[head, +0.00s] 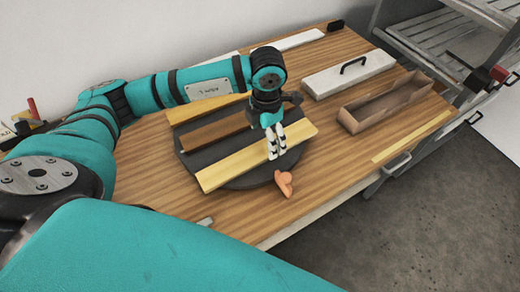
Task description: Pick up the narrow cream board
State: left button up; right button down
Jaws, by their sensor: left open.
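A narrow cream, pale yellow board (225,175) lies slanted along the front of a dark round platform (258,180) on the wooden table. My left gripper (273,155) points down over this board, right of its middle, with its pale fingertips at the board. The jaws are open. I cannot tell whether the fingers touch it; they hide part of its surface. A brown board (215,131) and a deeper yellow board (205,108) lie behind it on the platform. My right gripper is not in view.
An orange piece (284,184) lies near the platform's front edge. To the right are a white lid with a black handle (330,82), an open brown box (385,105) and a pale yellow strip (410,138) by the table edge. A metal rack (440,40) stands behind.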

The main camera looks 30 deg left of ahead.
aim_at(264, 149)
pick_arm(q)
jog(key=f, duration=0.2)
jog(key=f+p, duration=0.1)
jog(key=shift+s+a+f, duration=0.15)
jog(key=shift+s+f, duration=0.1)
jog(key=shift+f, duration=0.45)
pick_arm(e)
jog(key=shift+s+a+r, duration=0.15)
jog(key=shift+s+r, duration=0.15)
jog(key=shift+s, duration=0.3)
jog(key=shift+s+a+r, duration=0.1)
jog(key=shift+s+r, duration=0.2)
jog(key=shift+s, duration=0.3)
pick_arm(q)
jog(key=shift+c, duration=0.3)
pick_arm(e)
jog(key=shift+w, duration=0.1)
pick_arm(q)
jog(key=c, duration=0.7)
jog(key=shift+w, duration=0.1)
jog(key=c, duration=0.7)
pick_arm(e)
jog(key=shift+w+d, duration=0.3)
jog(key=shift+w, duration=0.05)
pick_arm(q)
jog(key=shift+r, duration=0.15)
